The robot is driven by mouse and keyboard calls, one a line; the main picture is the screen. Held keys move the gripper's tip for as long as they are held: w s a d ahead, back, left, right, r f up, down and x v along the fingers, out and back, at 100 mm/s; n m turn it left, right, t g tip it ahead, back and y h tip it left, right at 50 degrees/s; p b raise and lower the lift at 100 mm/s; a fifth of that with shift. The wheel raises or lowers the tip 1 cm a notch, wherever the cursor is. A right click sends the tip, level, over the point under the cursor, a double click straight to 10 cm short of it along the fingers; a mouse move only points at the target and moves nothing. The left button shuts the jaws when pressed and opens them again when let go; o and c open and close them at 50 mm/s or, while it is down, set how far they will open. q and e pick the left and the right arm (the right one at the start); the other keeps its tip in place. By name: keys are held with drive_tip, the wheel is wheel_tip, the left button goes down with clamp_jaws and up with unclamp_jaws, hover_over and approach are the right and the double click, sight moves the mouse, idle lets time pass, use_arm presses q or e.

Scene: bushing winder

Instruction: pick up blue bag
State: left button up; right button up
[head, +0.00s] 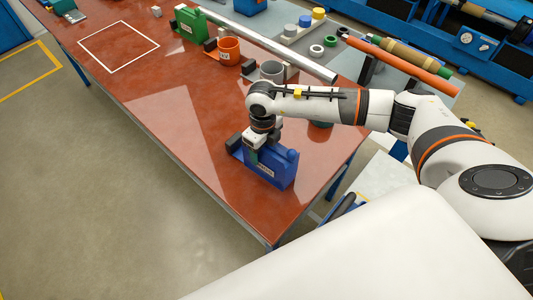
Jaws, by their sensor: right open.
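The blue bag (277,172), a boxy blue shape with a small pale label, stands on the red-brown table (200,118) near its front right edge. My right gripper (249,156) points down at the top of the bag, toward its left side. The gripper is open. It hides part of the bag's top, and I cannot tell whether its fingers touch the bag. My left gripper is not in view.
A long metal tube (275,48) lies farther back. A white-outlined square (119,46) at the far left is empty. The table's left front is clear.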

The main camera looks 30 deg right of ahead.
drive_tip(key=shift+w+f, duration=0.1)
drive_tip(key=c, duration=1.2)
drive_tip(key=shift+o, duration=0.2)
